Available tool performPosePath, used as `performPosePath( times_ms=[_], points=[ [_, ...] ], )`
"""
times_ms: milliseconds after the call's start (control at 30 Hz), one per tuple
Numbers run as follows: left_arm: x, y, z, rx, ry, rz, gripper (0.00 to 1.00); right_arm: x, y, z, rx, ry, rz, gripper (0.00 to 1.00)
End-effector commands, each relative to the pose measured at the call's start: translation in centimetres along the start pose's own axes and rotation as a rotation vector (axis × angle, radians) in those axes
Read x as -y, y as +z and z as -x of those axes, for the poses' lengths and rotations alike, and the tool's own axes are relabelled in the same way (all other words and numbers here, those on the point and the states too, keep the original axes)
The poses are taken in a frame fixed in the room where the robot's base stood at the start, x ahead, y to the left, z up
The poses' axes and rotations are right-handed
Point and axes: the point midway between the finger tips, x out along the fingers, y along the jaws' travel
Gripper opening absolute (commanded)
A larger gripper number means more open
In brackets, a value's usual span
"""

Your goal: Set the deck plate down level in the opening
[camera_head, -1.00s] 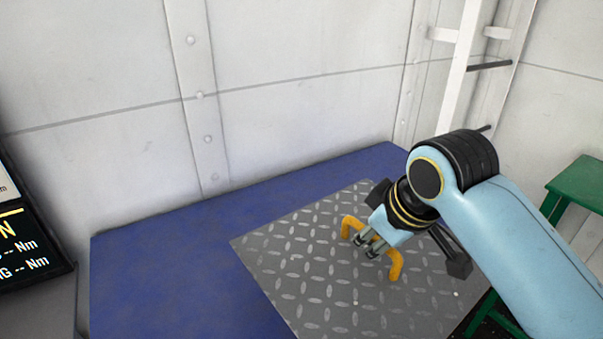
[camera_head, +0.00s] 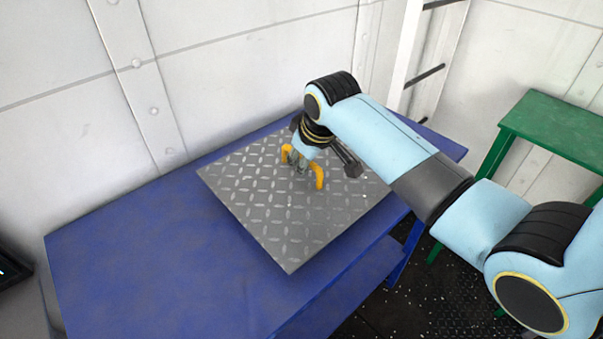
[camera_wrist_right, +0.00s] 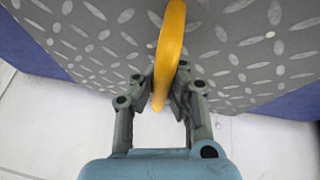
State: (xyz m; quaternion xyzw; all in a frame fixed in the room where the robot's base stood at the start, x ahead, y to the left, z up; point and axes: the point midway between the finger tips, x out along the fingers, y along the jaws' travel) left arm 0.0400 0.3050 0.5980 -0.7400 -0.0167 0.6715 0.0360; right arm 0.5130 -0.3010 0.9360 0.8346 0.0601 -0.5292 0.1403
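The deck plate (camera_head: 265,195) is a grey square with raised diamond tread and a yellow arched handle (camera_head: 319,176) on top. It is at the blue table, looking roughly level; I cannot tell whether it rests on the top or hangs just above it. My right gripper (camera_head: 301,168) reaches down to the handle. In the right wrist view, the gripper's fingers (camera_wrist_right: 165,98) are closed on both sides of the handle (camera_wrist_right: 171,40), with the plate (camera_wrist_right: 100,38) behind. My left gripper is not in view. No opening shows in these frames.
The blue table (camera_head: 130,250) has free room left of the plate. White riveted walls (camera_head: 230,70) stand behind it. A green stand (camera_head: 555,125) is at the right, a white ladder (camera_head: 405,60) behind. Dark speckled floor (camera_head: 430,290) shows at the lower right.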

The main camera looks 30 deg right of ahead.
Motion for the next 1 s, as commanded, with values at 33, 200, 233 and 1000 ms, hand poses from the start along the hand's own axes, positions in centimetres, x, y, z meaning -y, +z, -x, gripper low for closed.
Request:
performPosePath(
  times_ms=[33, 200, 233, 1000],
  points=[
    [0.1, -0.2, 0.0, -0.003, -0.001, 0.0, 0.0, -0.1, -0.4, -0.1, -0.005, 0.002, 0.0, 0.0],
    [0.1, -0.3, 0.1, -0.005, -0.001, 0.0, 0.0, 0.1, 0.3, -1.6, -0.002, 0.0, 0.0, 0.0],
    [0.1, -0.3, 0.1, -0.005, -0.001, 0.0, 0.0, 0.2, 0.5, -2.0, -0.002, 0.0, 0.0, 0.0],
    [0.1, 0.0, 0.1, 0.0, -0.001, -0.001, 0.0, 0.6, 1.5, -3.9, -0.001, 0.0, 0.0, 0.29]
  ],
)
